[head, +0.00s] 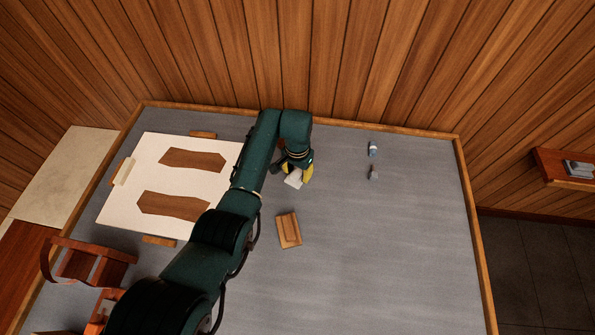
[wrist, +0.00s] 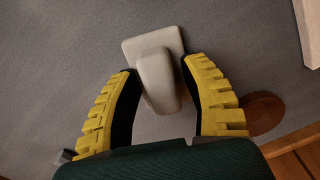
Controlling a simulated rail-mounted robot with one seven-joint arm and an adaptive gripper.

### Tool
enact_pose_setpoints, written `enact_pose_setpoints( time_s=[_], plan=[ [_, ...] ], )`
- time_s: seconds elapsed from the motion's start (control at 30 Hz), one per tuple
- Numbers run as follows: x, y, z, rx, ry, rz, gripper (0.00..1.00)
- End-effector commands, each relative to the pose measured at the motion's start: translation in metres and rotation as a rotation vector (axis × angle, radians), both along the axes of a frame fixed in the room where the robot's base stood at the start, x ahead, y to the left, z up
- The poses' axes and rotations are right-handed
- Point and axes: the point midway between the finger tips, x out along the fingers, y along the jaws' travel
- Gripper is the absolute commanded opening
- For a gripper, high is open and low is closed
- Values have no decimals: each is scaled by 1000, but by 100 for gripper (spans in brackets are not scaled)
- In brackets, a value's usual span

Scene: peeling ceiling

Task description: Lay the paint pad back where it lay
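The paint pad is a pale flat rectangle with a rounded grey-white handle. It shows in the wrist view (wrist: 160,82) and at the end of my arm in the head view (head: 293,180). My gripper (wrist: 158,66) has its yellow, dark-lined fingers on either side of the pad's handle. In the head view my gripper (head: 297,172) is over the back middle of the grey table. The fingertips are very close to the handle. I cannot tell whether both touch it, or whether the pad rests on the table.
A white sheet (head: 130,207) with two brown shapes lies left. A wooden block or tray (head: 288,230) lies in front of the gripper. Two small bottles (head: 373,150) (head: 373,173) stand to the right. The table (head: 380,260) is clear at front right. A raised wooden rim edges it.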

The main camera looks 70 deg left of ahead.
Motion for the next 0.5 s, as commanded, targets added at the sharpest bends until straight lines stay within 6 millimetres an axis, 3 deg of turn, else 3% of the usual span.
enact_pose_setpoints(
  time_s=[0.27, 0.37, 0.5],
  plan=[
    [0, 0, 3, 1, -1, 0, 45],
    [0, 1, 14, 1, -2, 0, 45],
    [1, 1, 48, 3, -3, 0, 45]
  ],
)
